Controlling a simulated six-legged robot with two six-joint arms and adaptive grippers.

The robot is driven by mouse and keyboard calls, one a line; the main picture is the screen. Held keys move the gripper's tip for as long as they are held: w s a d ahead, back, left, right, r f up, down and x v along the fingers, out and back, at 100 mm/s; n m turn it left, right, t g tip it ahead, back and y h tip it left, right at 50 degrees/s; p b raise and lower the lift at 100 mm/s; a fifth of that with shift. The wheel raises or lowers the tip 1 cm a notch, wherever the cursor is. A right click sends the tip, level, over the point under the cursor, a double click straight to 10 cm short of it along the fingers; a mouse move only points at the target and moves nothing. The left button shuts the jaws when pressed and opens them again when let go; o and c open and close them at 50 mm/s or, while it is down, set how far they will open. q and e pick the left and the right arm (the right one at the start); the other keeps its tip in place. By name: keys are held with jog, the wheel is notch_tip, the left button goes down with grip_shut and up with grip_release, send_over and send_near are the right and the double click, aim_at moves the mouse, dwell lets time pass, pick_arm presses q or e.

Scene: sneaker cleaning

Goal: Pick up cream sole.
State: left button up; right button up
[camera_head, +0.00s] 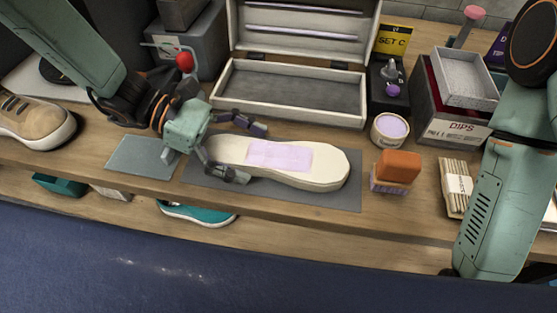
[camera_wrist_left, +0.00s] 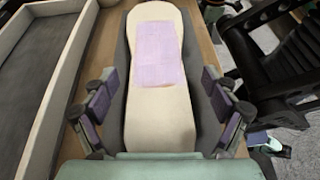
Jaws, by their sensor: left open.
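The cream sole (camera_head: 326,166) lies flat on a dark grey mat (camera_head: 322,199) on the wooden bench. A pale purple patch covers its middle. My left gripper (camera_head: 238,151) is open at the sole's left end, with one finger on the far side and one on the near side. In the left wrist view the sole (camera_wrist_left: 158,118) runs lengthwise between the two open fingers of the left gripper (camera_wrist_left: 162,112), with a gap on each side. My right arm shows at the right of the head view, but its gripper is out of frame.
An open grey case (camera_head: 290,92) stands behind the mat. An orange-topped block (camera_head: 398,167), a round tin (camera_head: 390,130) and a bundle of sticks (camera_head: 456,187) are to the right. A tan sneaker (camera_head: 38,122) is at far left. A grey pad (camera_head: 142,157) lies left of the mat.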

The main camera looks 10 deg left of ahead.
pick_arm(q)
jog(key=shift+w+a+f, duration=0.1)
jog(key=shift+w, duration=0.05)
jog(key=shift+c, duration=0.5)
jog(key=c, duration=1.3)
